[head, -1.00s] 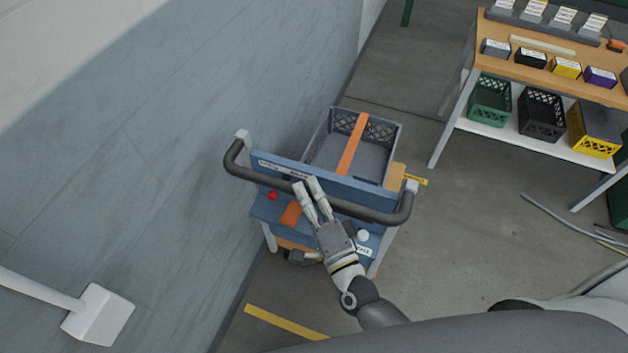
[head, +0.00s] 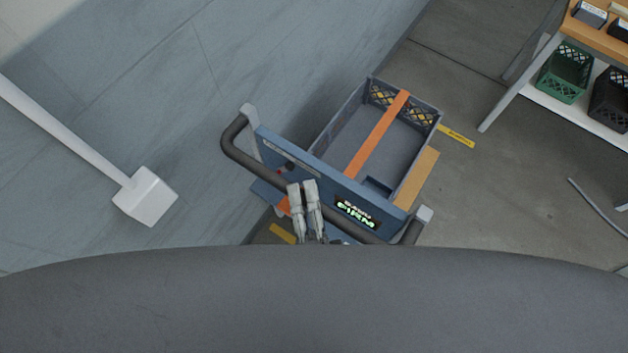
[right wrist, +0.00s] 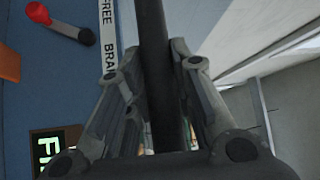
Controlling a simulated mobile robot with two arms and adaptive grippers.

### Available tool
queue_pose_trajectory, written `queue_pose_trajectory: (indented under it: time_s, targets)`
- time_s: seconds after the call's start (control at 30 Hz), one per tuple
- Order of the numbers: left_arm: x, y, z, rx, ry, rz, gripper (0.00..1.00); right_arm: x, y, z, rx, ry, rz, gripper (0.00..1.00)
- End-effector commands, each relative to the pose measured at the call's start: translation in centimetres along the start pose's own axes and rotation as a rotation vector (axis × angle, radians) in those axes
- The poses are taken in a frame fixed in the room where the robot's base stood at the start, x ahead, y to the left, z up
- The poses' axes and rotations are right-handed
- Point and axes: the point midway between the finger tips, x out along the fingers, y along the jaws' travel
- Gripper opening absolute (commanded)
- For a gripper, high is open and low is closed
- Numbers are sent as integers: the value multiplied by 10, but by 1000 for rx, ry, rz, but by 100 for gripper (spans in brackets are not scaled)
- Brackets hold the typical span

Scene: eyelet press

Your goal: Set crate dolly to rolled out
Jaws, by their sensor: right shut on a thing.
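The crate dolly is a blue cart (head: 330,180) with a dark curved push handle (head: 232,150) and a grey crate (head: 385,135) on its deck, crossed by an orange strap (head: 378,135). My right gripper (head: 303,190) is at the middle of the handle. In the right wrist view the gripper (right wrist: 160,110) has its fingers on both sides of the dark handle bar (right wrist: 155,50), shut on it. A red-knobbed lever (right wrist: 55,22) and a partly readable label with "FREE" (right wrist: 107,25) show on the blue panel. A lit display (head: 357,212) shows on the panel. My left gripper is not in view.
A bench with a lower shelf (head: 575,115) holding a green crate (head: 565,72) and a dark crate stands at the right. A pale wall (head: 280,60) runs along the left, with a white post and block (head: 146,197). Grey floor (head: 480,190) is open right of the dolly.

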Motion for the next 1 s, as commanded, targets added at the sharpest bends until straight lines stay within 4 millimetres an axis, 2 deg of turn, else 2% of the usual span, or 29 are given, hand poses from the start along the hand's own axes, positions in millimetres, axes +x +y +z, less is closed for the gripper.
queue_pose_trajectory:
  time_s: [0.43, 0.47, 0.6, 1.0]
  targets:
    - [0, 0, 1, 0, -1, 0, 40, -4, 1, 3, -2, -2, 4, 0]
    - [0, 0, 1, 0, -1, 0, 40, -4, 1, 3, -2, -2, 5, 25]
    - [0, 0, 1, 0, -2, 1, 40, -4, 1, 3, -1, -2, 3, 43]
    - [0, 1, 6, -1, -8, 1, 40, -2, -4, 2, 0, 1, 1, 44]
